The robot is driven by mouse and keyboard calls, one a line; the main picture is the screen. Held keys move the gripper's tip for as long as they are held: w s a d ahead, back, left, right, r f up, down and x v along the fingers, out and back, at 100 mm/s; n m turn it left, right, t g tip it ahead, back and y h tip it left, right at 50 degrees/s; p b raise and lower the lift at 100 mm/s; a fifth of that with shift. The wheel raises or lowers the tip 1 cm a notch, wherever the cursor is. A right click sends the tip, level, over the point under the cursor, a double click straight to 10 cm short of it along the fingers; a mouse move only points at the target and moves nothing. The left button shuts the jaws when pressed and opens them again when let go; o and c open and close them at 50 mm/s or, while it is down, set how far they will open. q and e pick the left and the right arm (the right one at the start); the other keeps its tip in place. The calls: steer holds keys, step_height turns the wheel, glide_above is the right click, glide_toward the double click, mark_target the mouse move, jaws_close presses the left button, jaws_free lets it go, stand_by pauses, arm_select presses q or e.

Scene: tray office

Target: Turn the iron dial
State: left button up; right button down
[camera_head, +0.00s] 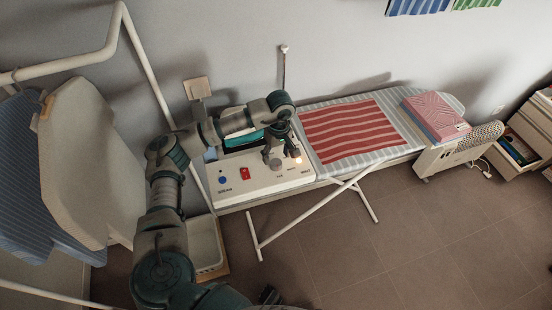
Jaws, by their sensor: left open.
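The ironing station's white control panel (245,188) lies at the left end of the ironing board, with a blue button, a red switch and small printed labels. A grey dial (275,162) stands up on the panel's right part. My left arm arches over the station, and its open gripper (287,150) points down at the dial's right side. I cannot tell whether the fingers touch the dial. The teal iron (241,139) sits behind the panel, partly hidden by my left arm. A dark piece at the bottom edge looks like my right gripper (269,295), mostly cut off.
A red striped cloth (350,132) lies on the ironing board (395,103), with a pink box (436,117) at its right end. Garments hang from a white rack at left. The floor at lower right is clear.

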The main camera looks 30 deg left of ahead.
mark_target(278, 160)
arm_select(q)
step_height(278, 160, up, 9)
steer(key=shift+w, duration=0.3)
steer(key=shift+d, duration=0.1)
